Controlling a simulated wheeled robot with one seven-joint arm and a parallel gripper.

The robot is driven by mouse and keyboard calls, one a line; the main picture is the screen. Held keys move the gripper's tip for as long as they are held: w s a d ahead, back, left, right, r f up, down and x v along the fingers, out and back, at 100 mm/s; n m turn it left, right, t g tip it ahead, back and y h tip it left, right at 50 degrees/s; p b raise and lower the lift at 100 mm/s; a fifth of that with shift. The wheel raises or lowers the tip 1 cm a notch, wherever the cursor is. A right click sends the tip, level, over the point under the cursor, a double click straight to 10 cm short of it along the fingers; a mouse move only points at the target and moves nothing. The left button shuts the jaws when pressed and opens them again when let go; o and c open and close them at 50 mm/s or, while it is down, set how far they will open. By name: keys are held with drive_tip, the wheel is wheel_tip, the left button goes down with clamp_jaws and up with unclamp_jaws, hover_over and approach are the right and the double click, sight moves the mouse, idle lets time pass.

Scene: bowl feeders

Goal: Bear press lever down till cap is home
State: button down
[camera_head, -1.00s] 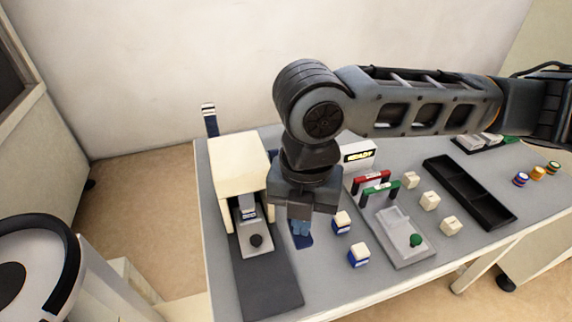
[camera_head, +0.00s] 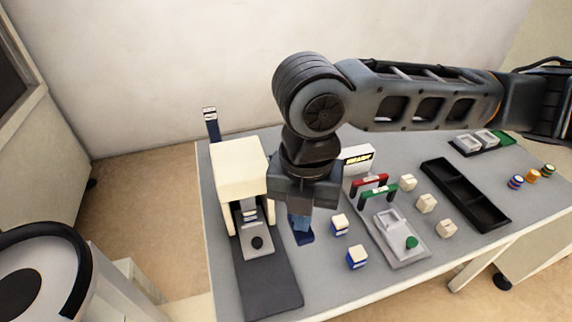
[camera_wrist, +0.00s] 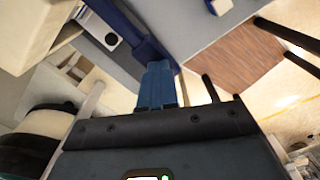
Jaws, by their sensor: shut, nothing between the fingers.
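The cream press (camera_head: 238,172) stands at the table's left on a dark base. A grey plate with a black knob (camera_head: 257,242) sticks out of its front, and a white and blue piece (camera_head: 249,214) shows inside its opening. A blue-and-white upright bar (camera_head: 211,124) rises behind it. My gripper (camera_head: 300,228) is shut and empty right of the press, blue fingers pointing down at a dark blue piece (camera_head: 305,239), possibly the lever's end. In the wrist view the fingertips (camera_wrist: 157,66) lie against or just over this dark blue bar (camera_wrist: 143,35); contact is unclear.
Two white and blue blocks (camera_head: 340,225) (camera_head: 357,257) stand close right of my gripper. Beyond are a grey fixture (camera_head: 402,250) with red and green handles, several cream blocks (camera_head: 426,203) and a black tray (camera_head: 465,192). A sign (camera_head: 357,158) stands behind.

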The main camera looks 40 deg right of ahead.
wheel_tip(320, 180, up, 11)
drive_tip(key=p, duration=0.8)
idle(0.5)
idle(0.5)
